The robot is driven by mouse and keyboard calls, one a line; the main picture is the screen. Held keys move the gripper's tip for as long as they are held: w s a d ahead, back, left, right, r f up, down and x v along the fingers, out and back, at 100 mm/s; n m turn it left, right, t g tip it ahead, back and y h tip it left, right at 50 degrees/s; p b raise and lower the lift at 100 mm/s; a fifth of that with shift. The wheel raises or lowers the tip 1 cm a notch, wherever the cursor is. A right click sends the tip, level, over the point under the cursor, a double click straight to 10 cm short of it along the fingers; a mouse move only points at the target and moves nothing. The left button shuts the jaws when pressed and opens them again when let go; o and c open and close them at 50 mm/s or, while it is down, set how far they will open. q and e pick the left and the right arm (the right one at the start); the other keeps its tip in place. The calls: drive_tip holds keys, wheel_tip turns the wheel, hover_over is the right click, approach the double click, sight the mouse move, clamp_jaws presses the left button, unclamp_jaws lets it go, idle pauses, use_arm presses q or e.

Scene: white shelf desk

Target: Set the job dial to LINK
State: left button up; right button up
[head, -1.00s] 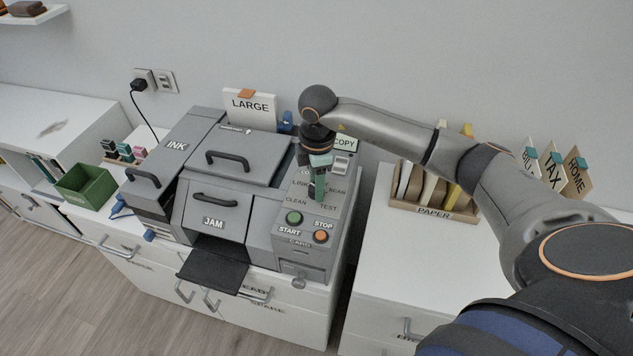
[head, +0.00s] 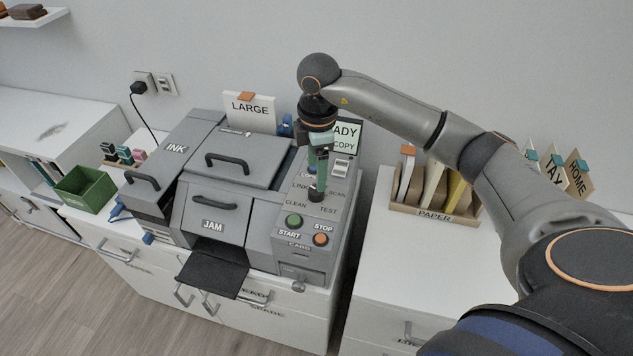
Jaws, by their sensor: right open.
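The job dial (head: 316,194) is a dark knob on the sloped control panel of the grey copier (head: 262,235). The labels LINK, SCAN, CLEAN and TEST stand around it. Which label the dial points at is too small to tell. A small screen (head: 346,138) behind the panel shows "...ADY" and "COPY", partly covered by my arm. My right gripper (head: 317,175) is open and points down just above the dial, with its green-tipped fingers close to the knob. Whether they touch it I cannot tell. My left gripper is out of view.
The START button (head: 294,220) and STOP button (head: 320,239) lie just in front of the dial. A paper rack (head: 434,212) stands to the right, a green bin (head: 85,189) to the left. A LARGE sign (head: 250,110) stands behind the copier.

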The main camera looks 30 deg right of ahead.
wheel_tip(320, 180, up, 7)
drive_tip(key=shift+s+f, duration=0.15)
drive_tip(key=shift+f, duration=0.05)
idle(0.6)
